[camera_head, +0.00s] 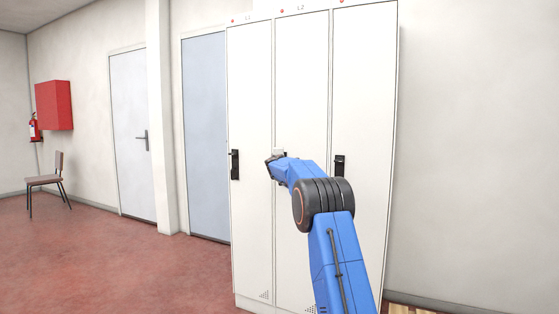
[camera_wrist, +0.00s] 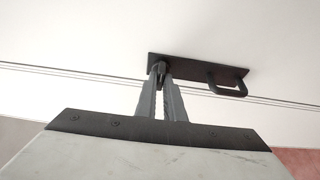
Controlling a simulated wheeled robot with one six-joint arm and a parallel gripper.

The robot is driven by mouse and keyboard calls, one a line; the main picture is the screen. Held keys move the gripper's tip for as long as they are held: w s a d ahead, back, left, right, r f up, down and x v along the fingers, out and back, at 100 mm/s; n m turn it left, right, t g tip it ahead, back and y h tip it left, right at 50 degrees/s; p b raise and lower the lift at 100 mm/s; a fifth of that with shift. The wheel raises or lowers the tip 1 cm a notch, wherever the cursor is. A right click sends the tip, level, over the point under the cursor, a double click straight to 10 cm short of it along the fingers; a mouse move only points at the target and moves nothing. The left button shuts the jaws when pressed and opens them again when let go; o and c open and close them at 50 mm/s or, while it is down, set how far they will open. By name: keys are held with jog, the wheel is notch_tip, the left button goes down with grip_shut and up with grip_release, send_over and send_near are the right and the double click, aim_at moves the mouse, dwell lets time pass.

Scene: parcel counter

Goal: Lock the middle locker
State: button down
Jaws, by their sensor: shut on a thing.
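The middle locker (camera_head: 302,90), marked L2, is a tall white door between two similar doors and looks closed. In the wrist view its black lock plate (camera_wrist: 198,67) carries a loop handle (camera_wrist: 229,88) at one end and a small dark knob (camera_wrist: 159,67) at the other. My gripper (camera_wrist: 160,80) is shut on this knob, its two grey fingers close together at the plate. In the head view my gripper (camera_head: 277,159) is at mid-height on the middle door, and my blue arm hides most of the plate there. How far the knob is turned cannot be told.
The left locker (camera_head: 250,90) and right locker (camera_head: 365,80) have black handles at the same height. A small red mark shows above each door. A chair (camera_head: 44,180), red wall box (camera_head: 54,105) and extinguisher (camera_head: 34,127) stand far left. Red floor (camera_head: 110,255) is clear left of the lockers.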

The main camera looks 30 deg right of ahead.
dwell(0.4)
jog(key=c, duration=1.9)
grip_release()
jog(key=shift+f, duration=0.1)
jog(key=shift+o, duration=0.2)
jog(key=v, duration=1.7)
jog(key=shift+s+a, duration=0.1)
jog(key=shift+s, duration=0.05)
